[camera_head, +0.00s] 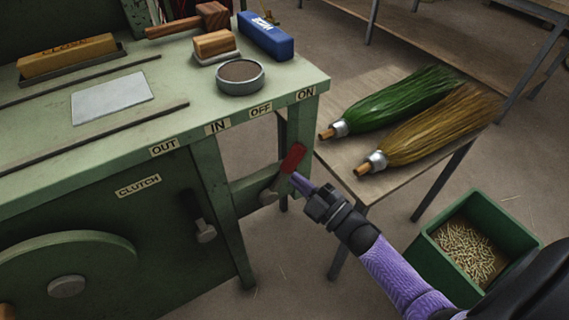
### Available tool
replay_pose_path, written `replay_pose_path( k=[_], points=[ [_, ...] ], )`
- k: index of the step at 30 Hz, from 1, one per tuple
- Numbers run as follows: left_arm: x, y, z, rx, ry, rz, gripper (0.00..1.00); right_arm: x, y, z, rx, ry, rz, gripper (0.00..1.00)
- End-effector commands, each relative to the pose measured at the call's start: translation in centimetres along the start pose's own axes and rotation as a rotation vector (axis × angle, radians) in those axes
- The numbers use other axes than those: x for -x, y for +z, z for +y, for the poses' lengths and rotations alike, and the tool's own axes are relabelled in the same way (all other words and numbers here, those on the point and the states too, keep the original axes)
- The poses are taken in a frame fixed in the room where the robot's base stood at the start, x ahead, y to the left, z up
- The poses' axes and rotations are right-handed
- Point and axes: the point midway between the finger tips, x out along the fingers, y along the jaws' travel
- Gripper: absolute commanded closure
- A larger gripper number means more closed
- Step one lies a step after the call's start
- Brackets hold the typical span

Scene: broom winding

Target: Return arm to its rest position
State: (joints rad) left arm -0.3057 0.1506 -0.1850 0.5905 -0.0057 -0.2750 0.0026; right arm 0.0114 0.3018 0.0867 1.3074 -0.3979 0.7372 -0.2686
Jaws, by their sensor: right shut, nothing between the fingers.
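My right gripper (299,181) is shut and empty. It reaches in from the lower right, and its purple fingertips are at the lower end of a red lever handle (293,158). I cannot tell whether they touch the handle. My left gripper is not in view.
A side table (340,150) holds a green broom head (400,100) and a straw-coloured one (435,125). A green bin (430,250) of small pieces stands near my right arm. A round tin (240,88), blue block (265,40) and wooden-backed brush (214,44) rest on the machine top.

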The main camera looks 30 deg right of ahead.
Motion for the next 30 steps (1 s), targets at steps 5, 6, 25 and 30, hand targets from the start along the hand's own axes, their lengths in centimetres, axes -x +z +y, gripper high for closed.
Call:
replay_pose_path(
  k=[5,6,25,30],
  points=[
    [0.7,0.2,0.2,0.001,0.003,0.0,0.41,3.2,0.0,0.1,0.0,-0.001,-0.002,1.0],
    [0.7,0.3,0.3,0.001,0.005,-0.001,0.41,3.6,0.0,0.1,0.0,-0.001,-0.001,1.0],
    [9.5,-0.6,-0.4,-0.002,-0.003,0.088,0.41,33.7,0.0,-17.3,-0.628,-0.628,-1.385,1.0],
    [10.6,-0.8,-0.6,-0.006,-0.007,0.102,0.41,41.9,-3.8,-18.2,-0.664,-0.759,-1.676,1.0]
  ],
)
